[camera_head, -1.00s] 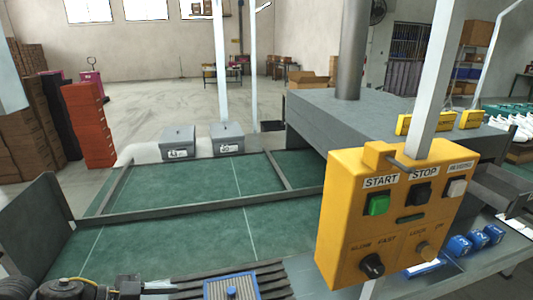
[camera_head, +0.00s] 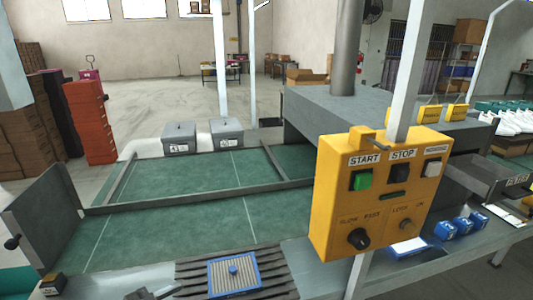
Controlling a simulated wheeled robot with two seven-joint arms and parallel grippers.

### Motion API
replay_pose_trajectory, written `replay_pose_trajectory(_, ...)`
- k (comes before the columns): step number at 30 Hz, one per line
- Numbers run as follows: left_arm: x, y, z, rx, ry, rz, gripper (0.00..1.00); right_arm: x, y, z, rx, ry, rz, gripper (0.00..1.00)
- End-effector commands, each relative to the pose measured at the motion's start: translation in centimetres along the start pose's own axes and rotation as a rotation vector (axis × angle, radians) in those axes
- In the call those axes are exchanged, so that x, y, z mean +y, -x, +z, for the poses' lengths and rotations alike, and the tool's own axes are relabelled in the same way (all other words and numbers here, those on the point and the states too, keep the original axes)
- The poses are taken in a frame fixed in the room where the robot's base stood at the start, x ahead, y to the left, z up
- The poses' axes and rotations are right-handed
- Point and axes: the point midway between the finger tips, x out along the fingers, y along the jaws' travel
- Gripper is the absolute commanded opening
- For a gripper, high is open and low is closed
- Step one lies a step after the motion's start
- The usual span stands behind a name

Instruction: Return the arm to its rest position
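A dark mechanical piece (camera_head: 150,293) shows at the bottom edge, left of the blue-rimmed plate. It looks like the tip of my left gripper, but it is cut off by the frame, so its fingers cannot be made out. No held object is visible there. My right gripper is not in view.
A yellow control box (camera_head: 380,195) with START and STOP buttons stands close at the right. A blue-rimmed plate (camera_head: 234,275) lies on dark slats. The green conveyor (camera_head: 185,240) is bare. Blue blocks (camera_head: 462,226) sit at the right; two grey lidded boxes (camera_head: 180,138) stand behind.

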Motion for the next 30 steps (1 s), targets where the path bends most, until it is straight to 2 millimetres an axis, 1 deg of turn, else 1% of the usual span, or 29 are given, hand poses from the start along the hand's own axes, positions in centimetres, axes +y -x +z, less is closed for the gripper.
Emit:
replay_pose_trajectory(1,0.4,-0.1,0.9,-0.019,0.025,-0.053,0.46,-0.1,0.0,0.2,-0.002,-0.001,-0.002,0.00)
replay_pose_trajectory(2,0.5,-0.1,1.5,-0.036,0.037,-0.089,0.46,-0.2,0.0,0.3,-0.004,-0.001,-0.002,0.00)
replay_pose_trajectory(4,0.7,0.2,3.4,-0.098,0.077,-0.182,0.46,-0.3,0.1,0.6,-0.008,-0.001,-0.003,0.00)
replay_pose_trajectory(5,0.9,0.6,4.4,-0.136,0.098,-0.222,0.46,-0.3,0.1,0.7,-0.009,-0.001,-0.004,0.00)
replay_pose_trajectory(8,2.2,2.4,8.6,-0.303,0.189,-0.337,0.46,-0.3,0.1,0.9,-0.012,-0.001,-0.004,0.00)
replay_pose_trajectory(9,3.0,3.4,10.3,-0.380,0.227,-0.366,0.46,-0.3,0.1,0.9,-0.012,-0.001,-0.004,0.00)
replay_pose_trajectory(12,5.4,5.8,13.9,-0.554,0.313,-0.399,0.46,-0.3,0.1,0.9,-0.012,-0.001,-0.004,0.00)
replay_pose_trajectory(15,7.9,8.0,16.4,-0.696,0.387,-0.396,0.46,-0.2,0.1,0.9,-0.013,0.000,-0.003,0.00)
replay_pose_trajectory(17,9.5,9.2,17.6,-0.771,0.429,-0.382,0.46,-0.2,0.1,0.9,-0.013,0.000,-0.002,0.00)
replay_pose_trajectory(18,10.7,10.0,18.3,-0.818,0.457,-0.370,0.46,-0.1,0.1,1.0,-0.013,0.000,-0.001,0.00)
replay_pose_trajectory(22,14.1,12.3,20.1,-0.952,0.544,-0.321,0.46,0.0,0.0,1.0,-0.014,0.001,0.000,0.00)
replay_pose_trajectory(23,13.7,11.4,21.4,-0.951,0.534,-0.324,0.46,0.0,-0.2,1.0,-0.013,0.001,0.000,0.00)
replay_pose_trajectory(25,13.7,10.1,23.5,-0.957,0.531,-0.322,0.46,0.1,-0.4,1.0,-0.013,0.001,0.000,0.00)
replay_pose_trajectory(29,14.0,8.0,27.6,-0.972,0.535,-0.316,0.46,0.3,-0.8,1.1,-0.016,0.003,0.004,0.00)
replay_pose_trajectory(30,14.2,7.3,29.1,-0.976,0.535,-0.314,0.46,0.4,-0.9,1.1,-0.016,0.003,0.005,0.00)
